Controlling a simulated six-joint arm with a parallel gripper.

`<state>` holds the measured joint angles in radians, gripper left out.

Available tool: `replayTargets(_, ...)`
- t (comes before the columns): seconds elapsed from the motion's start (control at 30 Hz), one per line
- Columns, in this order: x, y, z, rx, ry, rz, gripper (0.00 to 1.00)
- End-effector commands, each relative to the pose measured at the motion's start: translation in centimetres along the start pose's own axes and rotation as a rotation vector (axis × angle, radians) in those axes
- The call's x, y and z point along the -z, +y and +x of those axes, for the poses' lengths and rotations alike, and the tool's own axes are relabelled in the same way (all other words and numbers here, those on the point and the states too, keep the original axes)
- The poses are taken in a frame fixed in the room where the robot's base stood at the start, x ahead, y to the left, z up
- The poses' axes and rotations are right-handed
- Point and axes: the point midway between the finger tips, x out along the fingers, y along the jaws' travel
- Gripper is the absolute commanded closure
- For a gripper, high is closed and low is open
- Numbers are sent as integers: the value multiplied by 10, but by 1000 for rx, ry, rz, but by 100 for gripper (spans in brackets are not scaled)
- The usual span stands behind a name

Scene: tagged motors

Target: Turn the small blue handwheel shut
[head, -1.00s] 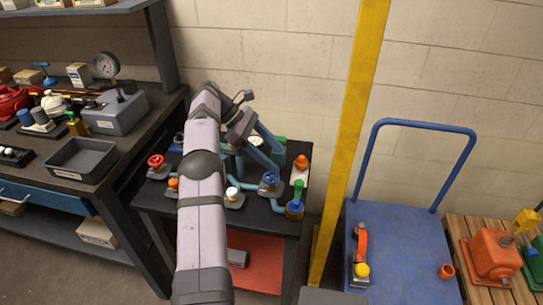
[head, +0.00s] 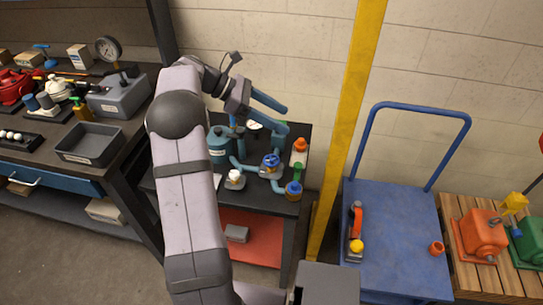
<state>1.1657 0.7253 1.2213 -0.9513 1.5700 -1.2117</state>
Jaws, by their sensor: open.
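A blue handwheel (head: 270,160) sits on a grey base on the dark table, near the table's right side. Another blue round part (head: 293,187) stands at the front right corner; I cannot tell its exact form. My gripper (head: 285,118) is open and empty, its two blue fingers pointing right. It is in the air above the back of the table, behind the blue handwheel in the picture and apart from it. My arm covers the left part of the table, where a second blue top showed earlier.
An orange-capped bottle (head: 299,146) and a green part (head: 297,172) stand right of the handwheel. A white-topped valve (head: 235,177) and a teal pot (head: 220,143) are to its left. A yellow post (head: 347,130) rises just right of the table, before the blue cart (head: 395,220).

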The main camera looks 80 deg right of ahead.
Motion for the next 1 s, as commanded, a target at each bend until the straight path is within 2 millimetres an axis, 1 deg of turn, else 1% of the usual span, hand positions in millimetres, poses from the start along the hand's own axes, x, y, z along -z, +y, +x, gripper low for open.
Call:
replayTargets(0.07, 4, -3, 11, -49, -43, -70, 37)
replayTargets(0.17, 21, -3, 29, -126, -80, -162, 37)
replayTargets(0.27, 49, -3, 48, -217, -89, -266, 37)
replayTargets(0.37, 89, -5, 65, -311, -63, -378, 37)
replayTargets(0.4, 105, -4, 69, -355, -41, -413, 37)
replayTargets(0.5, 137, 1, 70, -454, 23, -459, 37)
replayTargets(0.6, 155, 16, 59, -540, 84, -451, 37)
replayTargets(0.7, 169, 24, 51, -589, 140, -432, 37)
replayTargets(0.8, 176, 26, 47, -608, 176, -406, 37)
replayTargets(1.0, 176, 27, 49, -603, 178, -390, 37)
